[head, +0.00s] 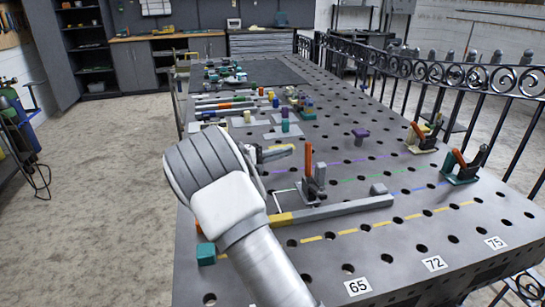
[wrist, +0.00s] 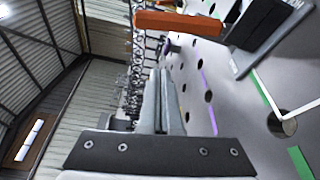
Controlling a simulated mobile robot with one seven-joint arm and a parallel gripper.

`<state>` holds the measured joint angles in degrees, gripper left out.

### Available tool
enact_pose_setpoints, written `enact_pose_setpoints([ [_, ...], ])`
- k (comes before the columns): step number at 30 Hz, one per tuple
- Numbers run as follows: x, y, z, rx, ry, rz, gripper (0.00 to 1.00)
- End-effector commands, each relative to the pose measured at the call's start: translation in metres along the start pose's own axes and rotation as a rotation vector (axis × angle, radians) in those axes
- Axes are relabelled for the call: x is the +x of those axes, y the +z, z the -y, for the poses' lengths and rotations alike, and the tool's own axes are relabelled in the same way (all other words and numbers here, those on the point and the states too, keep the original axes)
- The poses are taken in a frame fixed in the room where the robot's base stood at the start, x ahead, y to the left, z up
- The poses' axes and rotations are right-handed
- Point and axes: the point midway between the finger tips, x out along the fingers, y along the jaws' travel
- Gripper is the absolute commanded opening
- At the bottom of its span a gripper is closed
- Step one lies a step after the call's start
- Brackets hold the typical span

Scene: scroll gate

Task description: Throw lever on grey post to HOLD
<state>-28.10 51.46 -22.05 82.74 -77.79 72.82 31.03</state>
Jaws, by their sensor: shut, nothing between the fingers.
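An upright orange lever (head: 308,160) stands at a dark grey post (head: 319,178) near the middle of the table in the head view. In the wrist view the orange lever (wrist: 180,23) crosses the top, and the grey post (wrist: 262,35) is at upper right. My gripper (head: 290,149) is just left of the lever in the head view, partly hidden by my arm. Its fingers (wrist: 161,78) are together and empty in the wrist view, apart from the lever. No HOLD lettering is readable.
A long grey bar (head: 340,209) lies in front of the post. Two more clamps, one cream-based (head: 421,138) and one green-based (head: 463,165), stand at the right. A teal block (head: 206,253) is at the left edge.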

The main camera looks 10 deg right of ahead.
Motion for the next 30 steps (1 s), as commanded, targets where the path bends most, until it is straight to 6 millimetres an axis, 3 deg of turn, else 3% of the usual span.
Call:
enact_pose_setpoints([
  [5,0.042,0.001,0.002,0.0,-0.001,0.004,0.0],
  [15,0.025,0.033,0.0,0.0,-0.002,0.0,0.0],
  [30,0.023,0.038,0.001,0.002,0.0,0.0,0.0],
])
